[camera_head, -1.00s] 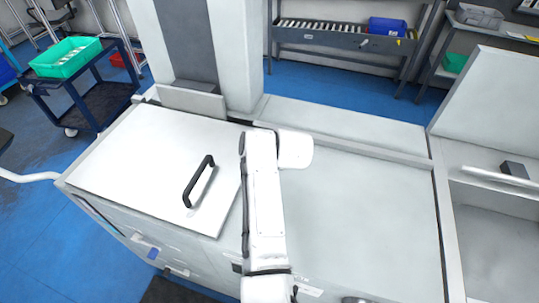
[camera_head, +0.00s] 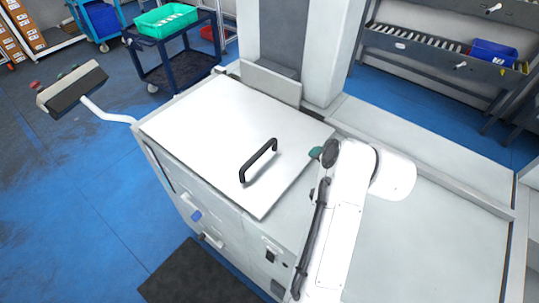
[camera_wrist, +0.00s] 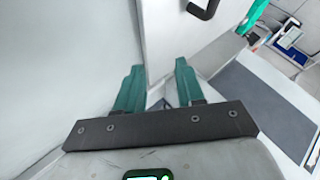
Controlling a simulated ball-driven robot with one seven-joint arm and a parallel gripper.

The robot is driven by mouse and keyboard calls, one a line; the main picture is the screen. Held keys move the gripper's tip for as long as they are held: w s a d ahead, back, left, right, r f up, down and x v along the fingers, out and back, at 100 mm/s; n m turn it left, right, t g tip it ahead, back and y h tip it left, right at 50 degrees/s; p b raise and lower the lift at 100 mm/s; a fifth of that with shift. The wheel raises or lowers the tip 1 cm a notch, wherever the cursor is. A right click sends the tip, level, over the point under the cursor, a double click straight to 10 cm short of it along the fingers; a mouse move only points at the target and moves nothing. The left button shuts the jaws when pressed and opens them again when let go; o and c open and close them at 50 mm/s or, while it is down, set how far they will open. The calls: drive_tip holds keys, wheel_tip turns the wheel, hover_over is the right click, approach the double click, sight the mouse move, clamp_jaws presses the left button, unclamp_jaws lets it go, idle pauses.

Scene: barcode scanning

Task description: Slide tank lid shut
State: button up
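The tank lid is a flat white panel (camera_head: 215,125) on top of the white machine in the head view, with a black bar handle (camera_head: 258,160) near its right edge. The handle also shows at the top of the wrist view (camera_wrist: 203,7). My gripper (camera_head: 316,153) is to the right of the handle, apart from it; only a green tip shows past my white arm. In the wrist view my gripper (camera_wrist: 158,78) has two green fingers with a gap between them and nothing held. How far the lid is open is unclear.
A grey column (camera_head: 285,40) stands behind the lid. A control panel on a white arm (camera_head: 72,85) juts out at the left. A dark cart (camera_head: 175,55) with a green bin (camera_head: 166,20) stands on the blue floor behind. A dark mat (camera_head: 198,272) lies in front.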

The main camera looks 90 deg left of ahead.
sight(259, 154)
drive_tip(key=shift+o, duration=0.3)
drive_tip(key=s+f+g+y+b, duration=0.1)
drive_tip(key=s, duration=0.1)
drive_tip(key=s+d+f+m+g+y+b, duration=0.1)
drive_tip(key=s+f, duration=0.1)
drive_tip(key=s+f+m+b, duration=0.1)
drive_tip(key=s, duration=0.1)
drive_tip(key=shift+s+d+f+g+y, duration=0.15)
drive_tip(key=shift+d+g+y, duration=0.1)
drive_tip(key=shift+g+y, duration=0.15)
drive_tip(key=s, duration=0.1)
drive_tip(key=s+d+m+g+y+b, duration=0.1)
drive_tip(key=s+d+m+y+b, duration=0.1)
drive_tip(key=shift+s+r+g, duration=0.4)
drive_tip(key=shift+s+a+r+y, duration=0.1)
drive_tip(key=shift+s+a+y, duration=0.1)
drive_tip(key=shift+y, duration=0.1)
drive_tip(key=x, duration=1)
drive_tip(key=shift+c, duration=0.2)
drive_tip(key=shift+a, duration=0.1)
drive_tip(key=c, duration=0.8)
drive_tip(key=shift+r, duration=0.15)
clamp_jaws()
